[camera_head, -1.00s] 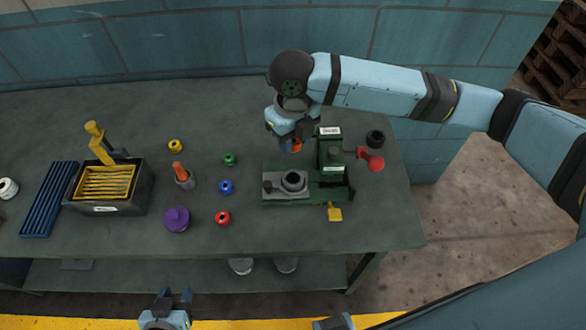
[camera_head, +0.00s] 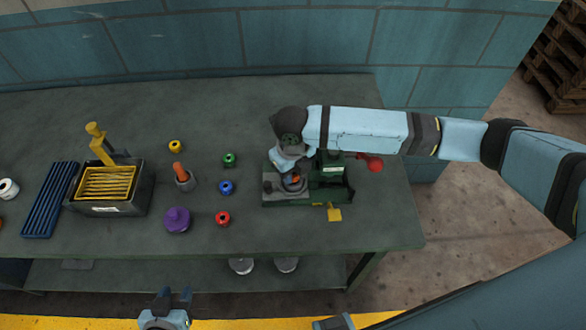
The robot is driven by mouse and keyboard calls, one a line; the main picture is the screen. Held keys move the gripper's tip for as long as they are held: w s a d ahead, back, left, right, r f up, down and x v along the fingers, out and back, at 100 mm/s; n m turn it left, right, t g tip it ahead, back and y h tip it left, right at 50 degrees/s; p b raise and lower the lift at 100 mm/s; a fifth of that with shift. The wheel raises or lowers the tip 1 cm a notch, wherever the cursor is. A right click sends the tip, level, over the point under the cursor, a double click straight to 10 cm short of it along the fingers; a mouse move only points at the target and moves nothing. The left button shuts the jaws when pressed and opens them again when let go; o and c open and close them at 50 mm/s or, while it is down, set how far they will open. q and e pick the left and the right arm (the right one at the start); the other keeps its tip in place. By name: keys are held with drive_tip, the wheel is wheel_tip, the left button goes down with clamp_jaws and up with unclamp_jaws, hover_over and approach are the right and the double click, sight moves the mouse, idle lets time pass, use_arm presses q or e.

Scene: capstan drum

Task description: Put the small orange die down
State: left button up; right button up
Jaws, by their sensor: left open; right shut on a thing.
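The small orange die (camera_head: 295,178) is mostly hidden by my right gripper (camera_head: 294,182), which is shut on it. They are at the round dark opening of the grey block on the left part of the green machine (camera_head: 330,186). I cannot tell whether the die touches the block or is still above it. My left gripper (camera_head: 174,296) is open and empty at the bottom, in front of the bench.
The bench (camera_head: 120,243) also holds a purple knobbed piece (camera_head: 177,220), small yellow (camera_head: 175,146), green (camera_head: 230,159), blue (camera_head: 226,187) and red (camera_head: 223,219) rings, an orange-tipped piece (camera_head: 180,173) and a black bin (camera_head: 130,203). A red knob (camera_head: 375,164) sits right of the machine.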

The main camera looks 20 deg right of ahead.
drive_tip(key=shift+f, duration=0.15)
drive_tip(key=shift+f, duration=0.4)
drive_tip(key=o, duration=1)
drive_tip(key=shift+s+f, duration=0.1)
wheel_tip(320, 180, up, 13)
drive_tip(key=shift+r+b, duration=0.2)
drive_tip(key=shift+b, duration=0.25)
